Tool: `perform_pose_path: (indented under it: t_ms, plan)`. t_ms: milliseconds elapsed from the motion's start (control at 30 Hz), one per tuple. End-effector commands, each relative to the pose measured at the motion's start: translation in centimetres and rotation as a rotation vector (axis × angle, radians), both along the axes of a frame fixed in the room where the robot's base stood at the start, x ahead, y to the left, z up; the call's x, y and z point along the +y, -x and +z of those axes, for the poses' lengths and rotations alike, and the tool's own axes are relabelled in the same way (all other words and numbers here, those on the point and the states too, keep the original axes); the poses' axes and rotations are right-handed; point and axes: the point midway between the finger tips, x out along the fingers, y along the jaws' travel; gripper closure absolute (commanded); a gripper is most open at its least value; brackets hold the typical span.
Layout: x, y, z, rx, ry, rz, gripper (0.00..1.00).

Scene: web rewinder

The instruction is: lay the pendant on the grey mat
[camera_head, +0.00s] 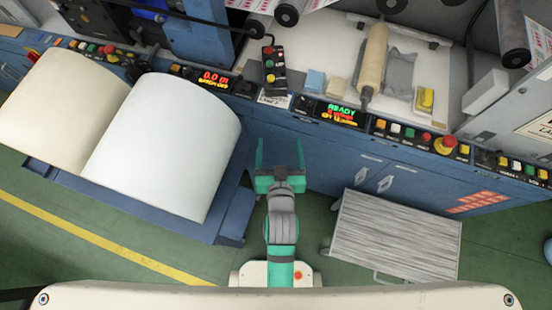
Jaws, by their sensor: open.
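The pendant (273,65) is a dark upright box with red, green and yellow buttons, at the top centre against the machine front. A cord runs up from its top end. A crumpled-edged grey piece (402,78) lies on the pale worktop right of the cream roller; it may be the grey mat, but I cannot tell for sure. My gripper (280,145) is open and empty, its two green fingers pointing at the blue machine front. It is apart from the pendant, below it in the picture.
A control strip with displays (335,113) and a red mushroom button (445,144) edges the worktop (437,70). A grey slatted platform (395,237) stands on the green floor at right.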

Motion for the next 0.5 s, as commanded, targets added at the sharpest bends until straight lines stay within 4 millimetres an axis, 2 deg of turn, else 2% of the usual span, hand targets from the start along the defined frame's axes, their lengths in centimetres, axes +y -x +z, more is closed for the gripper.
perform_pose_path:
  t_ms: [33,200,367,500]
  plan:
    - [0.0,1.9,-0.8,0.004,0.000,-0.003,0.23]
    - [0.0,7.4,-1.5,-0.019,0.004,-0.014,0.23]
    - [0.2,12.6,-1.4,-0.040,0.004,-0.019,0.23]
    - [0.5,16.9,-0.5,-0.060,0.003,-0.019,0.23]
